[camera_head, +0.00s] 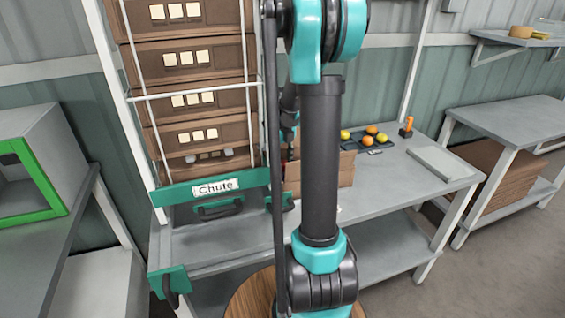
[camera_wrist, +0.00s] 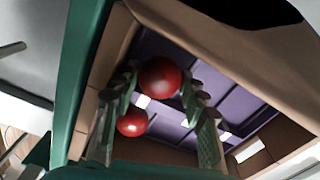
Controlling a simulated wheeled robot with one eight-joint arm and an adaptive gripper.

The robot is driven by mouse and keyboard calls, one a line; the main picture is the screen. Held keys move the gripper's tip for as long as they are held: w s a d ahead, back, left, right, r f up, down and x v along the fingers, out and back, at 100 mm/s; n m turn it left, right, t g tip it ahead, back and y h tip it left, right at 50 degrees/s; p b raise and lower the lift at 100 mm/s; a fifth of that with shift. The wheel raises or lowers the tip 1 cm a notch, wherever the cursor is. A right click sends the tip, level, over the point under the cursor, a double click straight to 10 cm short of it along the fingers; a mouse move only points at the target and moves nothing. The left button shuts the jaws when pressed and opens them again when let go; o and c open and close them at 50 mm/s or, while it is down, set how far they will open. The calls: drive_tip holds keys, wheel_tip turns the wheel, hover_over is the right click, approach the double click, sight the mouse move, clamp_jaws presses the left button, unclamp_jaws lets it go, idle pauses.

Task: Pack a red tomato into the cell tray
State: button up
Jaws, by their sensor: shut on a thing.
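In the wrist view my gripper (camera_wrist: 160,84) is shut on a red tomato (camera_wrist: 160,77), held between its two fingertips. A second, smaller-looking red tomato (camera_wrist: 132,122) shows lower, near the left finger, apparently in the tray. I cannot tell whether the held tomato touches the tray. In the head view the cardboard box (camera_head: 345,170) shows beside my arm, which hides most of it, its contents and my gripper.
A dark tray (camera_head: 376,151) with several yellow and orange fruits stands behind the box, with an orange-handled object (camera_head: 406,127) to its right. A grey slab (camera_head: 441,162) lies at the bench's right end. The rack labelled Chute (camera_head: 217,186) stands close on the left.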

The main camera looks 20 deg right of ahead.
drive_tip(key=o, duration=0.9)
drive_tip(key=c, duration=0.4)
drive_tip(key=shift+o, duration=0.2)
drive_tip(key=shift+r, duration=0.1)
drive_tip(key=shift+r, duration=2.95)
